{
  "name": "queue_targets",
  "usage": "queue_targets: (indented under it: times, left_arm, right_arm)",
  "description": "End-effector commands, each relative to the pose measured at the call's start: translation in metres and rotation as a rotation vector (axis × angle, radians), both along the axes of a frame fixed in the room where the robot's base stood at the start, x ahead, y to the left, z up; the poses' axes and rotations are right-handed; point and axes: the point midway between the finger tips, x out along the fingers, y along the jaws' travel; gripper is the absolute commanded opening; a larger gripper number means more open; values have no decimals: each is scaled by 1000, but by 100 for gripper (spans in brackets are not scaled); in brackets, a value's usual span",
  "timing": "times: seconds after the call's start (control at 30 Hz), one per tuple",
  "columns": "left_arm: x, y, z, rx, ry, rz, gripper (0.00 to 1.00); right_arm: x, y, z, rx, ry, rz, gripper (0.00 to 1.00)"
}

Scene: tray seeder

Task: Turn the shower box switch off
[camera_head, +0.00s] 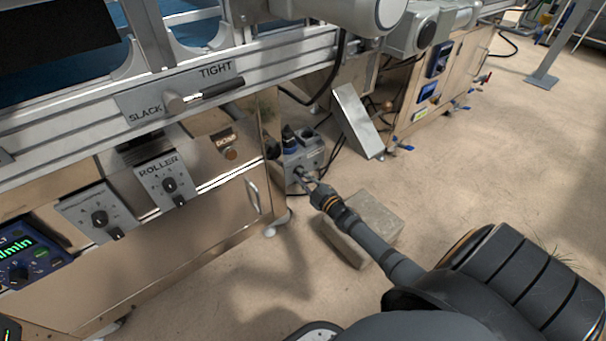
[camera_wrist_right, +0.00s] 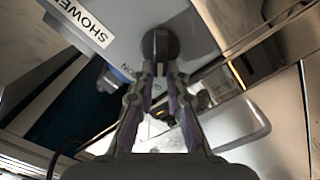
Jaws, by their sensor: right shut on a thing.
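The shower box (camera_head: 313,154) is a small grey box low beside the end of the metal cabinet in the head view. In the right wrist view the box (camera_wrist_right: 120,30) carries a white label reading "SHOWE", cut off by the frame edge. Its dark round switch (camera_wrist_right: 160,45) shows between my fingertips, with lettering that looks like "ON" beside it. My right gripper (camera_head: 308,182) reaches the front of the box; in the right wrist view its fingers (camera_wrist_right: 161,72) are closed on the switch. The exact switch position is hard to read. My left gripper is not in view.
The metal cabinet (camera_head: 215,220) with a ROLLER dial (camera_head: 168,185) and other controls stands left. A tilted metal plate (camera_head: 358,122) is right of the box. A stone-like block (camera_head: 375,215) lies on the floor beneath my right arm. Floor to the right is open.

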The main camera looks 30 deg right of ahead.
Motion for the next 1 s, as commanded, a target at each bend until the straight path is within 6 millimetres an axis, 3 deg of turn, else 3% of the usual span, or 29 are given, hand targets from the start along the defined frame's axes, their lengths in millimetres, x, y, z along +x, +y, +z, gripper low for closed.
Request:
queue_targets:
  times: [0.4, 1.0]
  left_arm:
    - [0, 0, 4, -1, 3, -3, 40]
    - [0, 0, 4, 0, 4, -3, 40]
  right_arm:
    - [-1, 3, -4, -198, -13, -1, 0]
    - [-1, 3, -5, -234, -16, 0, 0]
